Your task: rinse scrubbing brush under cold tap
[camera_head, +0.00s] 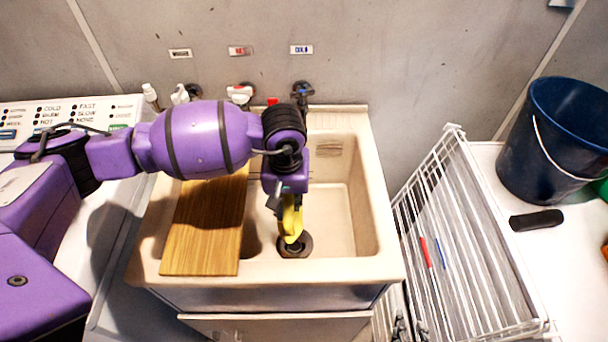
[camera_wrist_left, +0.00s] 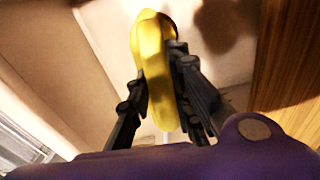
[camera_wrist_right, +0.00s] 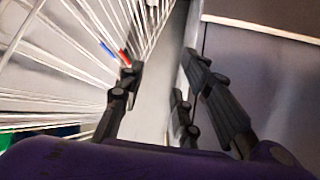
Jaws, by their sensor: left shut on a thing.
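A yellow scrubbing brush (camera_head: 291,218) is in my left gripper (camera_head: 287,200), which points down inside the sink (camera_head: 367,265). The brush is above the dark drain as seen from the head. In the left wrist view the yellow brush (camera_wrist_left: 152,70) is between the closed fingers (camera_wrist_left: 155,92). The cold tap (camera_head: 302,89) is on the wall under a blue-lettered label (camera_head: 301,49); my arm hides what is just below it. I cannot make out running water. My right gripper (camera_head: 410,326) is low, beside the wire rack, with its fingers apart and empty in the right wrist view (camera_wrist_right: 160,90).
A wooden board (camera_head: 205,225) lies across the sink's left side. Another tap (camera_head: 240,94) has a red label above it. A white wire rack (camera_head: 455,230) stands right of the sink. A blue bucket (camera_head: 553,140) and dark object (camera_head: 536,220) are further right.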

